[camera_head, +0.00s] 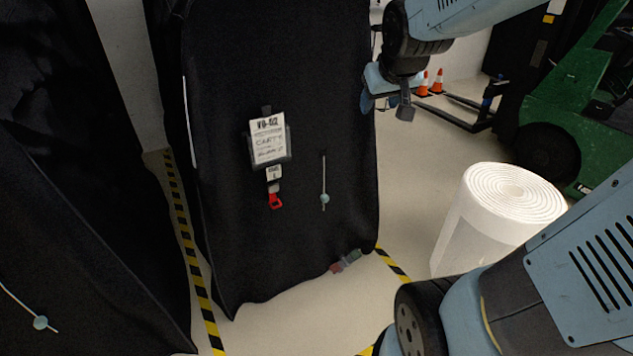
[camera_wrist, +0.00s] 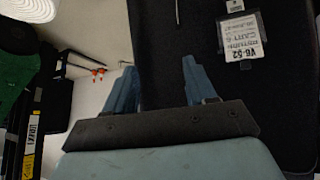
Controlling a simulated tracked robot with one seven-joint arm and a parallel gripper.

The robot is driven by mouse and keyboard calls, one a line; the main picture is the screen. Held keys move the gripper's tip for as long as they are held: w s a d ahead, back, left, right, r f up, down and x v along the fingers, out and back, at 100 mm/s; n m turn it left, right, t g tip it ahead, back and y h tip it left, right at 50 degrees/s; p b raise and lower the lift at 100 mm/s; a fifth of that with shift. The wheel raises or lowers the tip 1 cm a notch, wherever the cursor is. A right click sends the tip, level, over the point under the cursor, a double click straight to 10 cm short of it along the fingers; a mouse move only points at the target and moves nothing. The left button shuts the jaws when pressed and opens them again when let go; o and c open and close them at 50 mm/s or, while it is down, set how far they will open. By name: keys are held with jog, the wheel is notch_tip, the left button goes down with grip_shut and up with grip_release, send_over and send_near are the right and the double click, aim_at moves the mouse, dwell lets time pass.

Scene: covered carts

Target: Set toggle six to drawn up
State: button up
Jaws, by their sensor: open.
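A pale blue toggle (camera_head: 324,198) sits low on a thin light cord on the front of the dark covered cart (camera_head: 230,230). The cord runs straight up above it, with a short end below. In the wrist view, part of the cord (camera_wrist: 177,12) shows at the top edge; its toggle is out of view. A second toggle (camera_head: 40,322) hangs on another cover at lower left. I cannot read which toggle is numbered six. My gripper (camera_head: 386,103) is open and empty by the cart's upper right edge. Its blue fingers (camera_wrist: 158,76) stand wide apart in the wrist view.
A white card (camera_head: 268,139) with a red clip (camera_head: 276,201) hangs left of the cord. A white roll (camera_head: 460,225) stands on the floor at right. A green forklift (camera_head: 580,110) and orange cones (camera_head: 437,82) are behind. Striped tape borders the cart.

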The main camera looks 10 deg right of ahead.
jog(key=w+d+f+n+t+y, duration=0.1)
jog(key=w+d+f+t, duration=0.1)
jog(key=w+f, duration=0.85)
jog(key=w+d+f+n+t, duration=0.15)
jog(key=w+f, duration=0.55)
jog(key=w, duration=0.7)
jog(key=n+t+y, duration=0.2)
jog(key=t+y, duration=0.1)
jog(key=y, duration=0.1)
send_near(327, 199)
jog(key=w+d+r, duration=0.2)
jog(key=w+r, duration=0.2)
jog(key=r, duration=0.6)
jog(key=s+f+m+t+y, duration=0.25)
jog(key=s+f, duration=0.55)
jog(key=f, duration=0.5)
jog(key=shift+n+t+h, duration=0.3)
jog(key=shift+n+h, duration=0.1)
jog(key=shift+h, duration=0.05)
jog(key=x, duration=1.3)
jog(key=shift+w+a, duration=0.3)
jog(key=shift+w, duration=0.05)
grip_shut()
